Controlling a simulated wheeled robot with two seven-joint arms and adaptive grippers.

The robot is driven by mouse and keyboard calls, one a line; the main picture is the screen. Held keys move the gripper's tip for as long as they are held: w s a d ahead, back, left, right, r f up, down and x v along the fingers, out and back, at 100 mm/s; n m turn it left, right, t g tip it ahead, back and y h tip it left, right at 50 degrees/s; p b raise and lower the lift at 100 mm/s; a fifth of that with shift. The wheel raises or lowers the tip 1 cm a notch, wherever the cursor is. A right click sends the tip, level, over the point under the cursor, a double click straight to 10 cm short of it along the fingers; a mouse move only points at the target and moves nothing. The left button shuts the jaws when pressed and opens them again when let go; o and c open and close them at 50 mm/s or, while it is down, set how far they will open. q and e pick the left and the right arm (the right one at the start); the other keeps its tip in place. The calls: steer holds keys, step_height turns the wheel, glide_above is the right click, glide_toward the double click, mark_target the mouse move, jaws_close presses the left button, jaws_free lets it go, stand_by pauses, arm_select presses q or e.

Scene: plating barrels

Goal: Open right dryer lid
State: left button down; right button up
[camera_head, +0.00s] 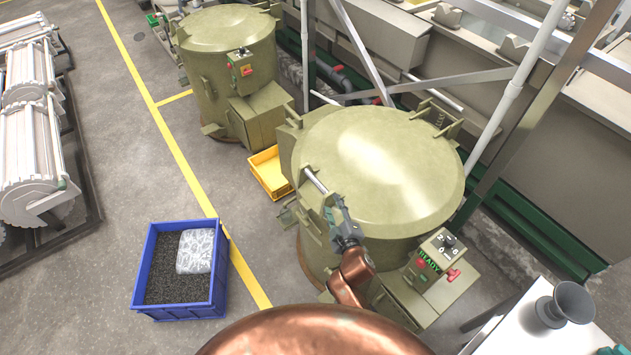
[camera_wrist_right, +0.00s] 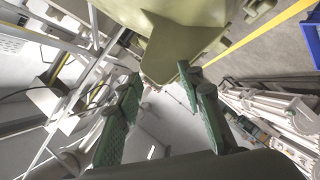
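The right dryer (camera_head: 330,255) is a round olive-green drum, and its domed lid (camera_head: 385,165) lies shut on top. A short metal handle bar (camera_head: 316,182) sticks out at the lid's left front edge. My right gripper (camera_head: 333,207) is at that edge, close to the bar's lower end; I cannot tell whether they touch. In the right wrist view my right gripper (camera_wrist_right: 160,78) has its fingers apart, with nothing visible between them. An olive part of the dryer (camera_wrist_right: 172,45) shows just beyond the fingertips. My left gripper is not in view.
A control box (camera_head: 436,256) with buttons stands at the dryer's front right. Another olive dryer (camera_head: 228,55) stands behind left, with a yellow crate (camera_head: 268,175) between. A blue crate (camera_head: 150,268) sits on the floor. A metal frame post (camera_head: 515,90) rises at the right.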

mark_target(315, 181)
steer(key=a, duration=0.1)
steer(key=a+r+n, duration=0.1)
steer(key=y, duration=0.1)
steer(key=shift+w+a+r, duration=0.15)
steer(key=shift+w+a, duration=0.1)
steer(key=shift+a, duration=0.15)
steer(key=b+x, duration=0.2)
steer(key=x, duration=1)
steer(key=shift+w+r, duration=0.1)
steer(key=shift+d, duration=0.1)
jaws_close()
